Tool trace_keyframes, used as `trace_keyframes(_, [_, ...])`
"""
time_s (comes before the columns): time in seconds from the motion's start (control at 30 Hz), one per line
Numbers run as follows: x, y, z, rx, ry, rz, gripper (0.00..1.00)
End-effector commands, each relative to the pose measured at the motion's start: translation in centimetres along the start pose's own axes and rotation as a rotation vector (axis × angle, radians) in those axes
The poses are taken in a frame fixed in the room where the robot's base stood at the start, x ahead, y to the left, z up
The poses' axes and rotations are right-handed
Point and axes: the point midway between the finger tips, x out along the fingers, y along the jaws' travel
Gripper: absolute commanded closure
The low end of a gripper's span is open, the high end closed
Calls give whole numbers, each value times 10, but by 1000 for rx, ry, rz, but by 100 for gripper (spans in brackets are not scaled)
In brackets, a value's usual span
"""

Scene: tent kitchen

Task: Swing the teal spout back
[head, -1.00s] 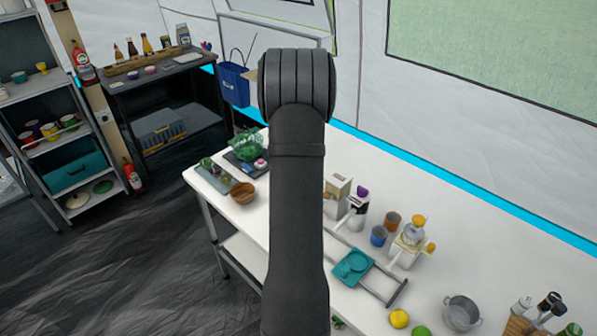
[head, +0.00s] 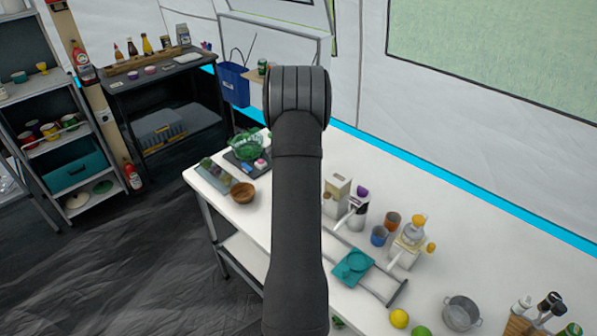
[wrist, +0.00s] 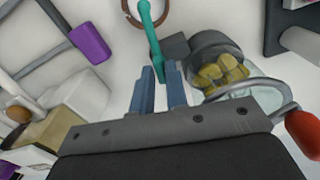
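The teal spout (wrist: 150,38) is a thin curved bar with a rounded top, in the upper middle of the wrist view. Its lower end runs between the two blue-grey fingers of my gripper (wrist: 160,75). The fingers stand close together with a narrow gap about as wide as the spout, and look shut on it. The exact contact is hard to see. In the head view my arm hides the gripper and the spout.
In the wrist view, a grey cup-like part with yellow pieces (wrist: 222,72) and a red-orange knob (wrist: 303,133) lie close on the right. A purple block (wrist: 90,43) is at left. The white table (head: 500,250) holds a teal tray (head: 352,266), a metal pot (head: 461,313) and a wooden bowl (head: 243,192).

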Motion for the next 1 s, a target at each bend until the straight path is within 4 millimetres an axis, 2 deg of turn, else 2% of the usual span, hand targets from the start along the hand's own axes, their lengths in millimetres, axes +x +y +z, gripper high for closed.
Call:
trace_keyframes(0.07, [0, 0, 0, 0, 0, 0, 100])
trace_keyframes(0.57, [-1, 0, 0, -58, 0, 0, 100])
trace_keyframes(1.0, [-1, 0, -1, -402, 0, -1, 100])
